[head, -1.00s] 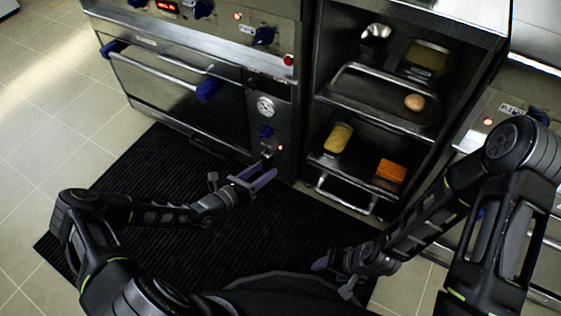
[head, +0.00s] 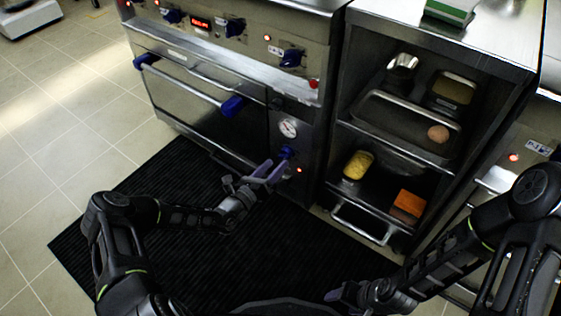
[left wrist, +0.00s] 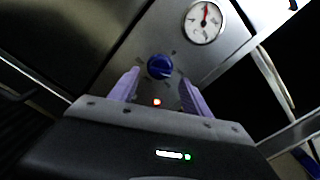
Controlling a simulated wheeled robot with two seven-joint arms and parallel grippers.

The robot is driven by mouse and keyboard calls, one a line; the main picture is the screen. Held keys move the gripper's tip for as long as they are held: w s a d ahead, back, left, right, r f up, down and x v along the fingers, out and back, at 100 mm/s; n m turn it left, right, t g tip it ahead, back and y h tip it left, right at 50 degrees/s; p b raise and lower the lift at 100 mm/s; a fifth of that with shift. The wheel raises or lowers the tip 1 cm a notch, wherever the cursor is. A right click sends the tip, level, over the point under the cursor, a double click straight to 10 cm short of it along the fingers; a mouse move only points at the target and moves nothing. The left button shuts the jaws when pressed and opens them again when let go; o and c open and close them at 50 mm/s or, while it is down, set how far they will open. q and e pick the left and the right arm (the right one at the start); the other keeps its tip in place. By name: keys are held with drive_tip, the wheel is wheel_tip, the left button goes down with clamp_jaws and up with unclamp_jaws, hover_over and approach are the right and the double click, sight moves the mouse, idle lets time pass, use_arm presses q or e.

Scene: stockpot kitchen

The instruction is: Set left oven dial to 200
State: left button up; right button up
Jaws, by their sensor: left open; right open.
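The oven (head: 190,95) has a steel front panel on its right side with a round white gauge (head: 288,128) and a blue dial (head: 286,152) below it. In the left wrist view the blue dial (left wrist: 160,67) sits ahead of and between my purple fingertips, with tick marks around it. The numbers are too small to read. The gauge (left wrist: 204,22) is above it, and a red light is below it. My left gripper (head: 276,170) is open and empty, just short of the dial. My right gripper (head: 335,296) is low at the bottom, away from the oven; its fingers look small.
A steel shelf unit (head: 345,130) right of the oven holds a tray with an egg (head: 438,133), a yellow item (head: 358,165) and an orange block (head: 408,204). A black mat (head: 150,210) covers the floor.

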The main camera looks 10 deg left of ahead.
sight(285, 154)
use_arm(q)
drive_tip(key=b+x, duration=0.1)
drive_tip(key=x, duration=0.3)
drive_tip(key=shift+s, duration=0.1)
clamp_jaws()
idle(0.5)
